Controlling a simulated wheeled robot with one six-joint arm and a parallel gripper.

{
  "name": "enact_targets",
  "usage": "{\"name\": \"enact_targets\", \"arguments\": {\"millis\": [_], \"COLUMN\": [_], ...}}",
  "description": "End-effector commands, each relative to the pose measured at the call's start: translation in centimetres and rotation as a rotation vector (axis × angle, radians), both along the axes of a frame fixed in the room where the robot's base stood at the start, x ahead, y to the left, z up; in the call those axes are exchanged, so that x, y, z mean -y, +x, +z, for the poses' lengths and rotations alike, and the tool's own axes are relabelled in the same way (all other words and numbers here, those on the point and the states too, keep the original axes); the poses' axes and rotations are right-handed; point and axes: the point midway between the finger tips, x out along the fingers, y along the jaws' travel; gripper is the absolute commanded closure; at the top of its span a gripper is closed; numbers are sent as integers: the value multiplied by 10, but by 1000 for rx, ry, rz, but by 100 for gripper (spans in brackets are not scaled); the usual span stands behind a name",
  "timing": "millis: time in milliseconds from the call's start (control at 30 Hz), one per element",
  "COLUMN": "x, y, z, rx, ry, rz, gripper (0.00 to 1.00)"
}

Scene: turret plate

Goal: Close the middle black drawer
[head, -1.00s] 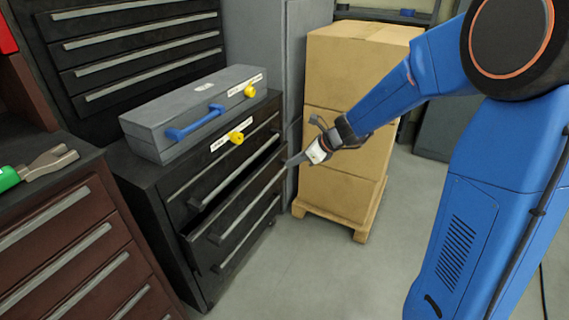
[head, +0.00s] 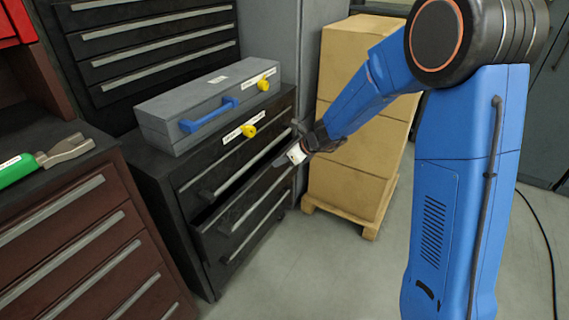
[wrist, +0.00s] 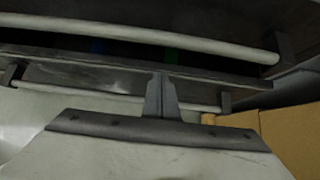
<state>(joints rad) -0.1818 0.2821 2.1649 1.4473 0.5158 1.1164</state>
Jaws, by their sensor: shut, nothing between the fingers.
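The middle black drawer (head: 222,232) of the low black cabinet stands partly open, with a dark gap above its front. In the wrist view its top edge (wrist: 85,66) runs across the picture, with its handle bar (wrist: 85,88) below. A bit of blue and green shows in the dark opening. My gripper (head: 280,163) is shut and empty, at the right part of the drawer front. In the wrist view the closed fingertips (wrist: 162,76) overlap the drawer front just below its top edge; I cannot tell whether they touch it.
A grey toolbox (head: 205,108) with a blue handle lies on the cabinet. Stacked cardboard boxes (head: 350,130) on a pallet stand right of my gripper. A brown drawer unit (head: 95,240) stands at the left. The floor (head: 320,275) in front is clear.

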Motion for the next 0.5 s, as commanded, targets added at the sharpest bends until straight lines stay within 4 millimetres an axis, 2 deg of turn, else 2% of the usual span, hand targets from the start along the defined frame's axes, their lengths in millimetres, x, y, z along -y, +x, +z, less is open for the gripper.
{"name": "enact_targets", "arguments": {"millis": [333, 500], "x": [-2, -18], "y": [1, 12], "z": [0, 0], "rx": [0, 1], "ry": [0, 0], "rz": [0, 2], "gripper": [100, 100]}}
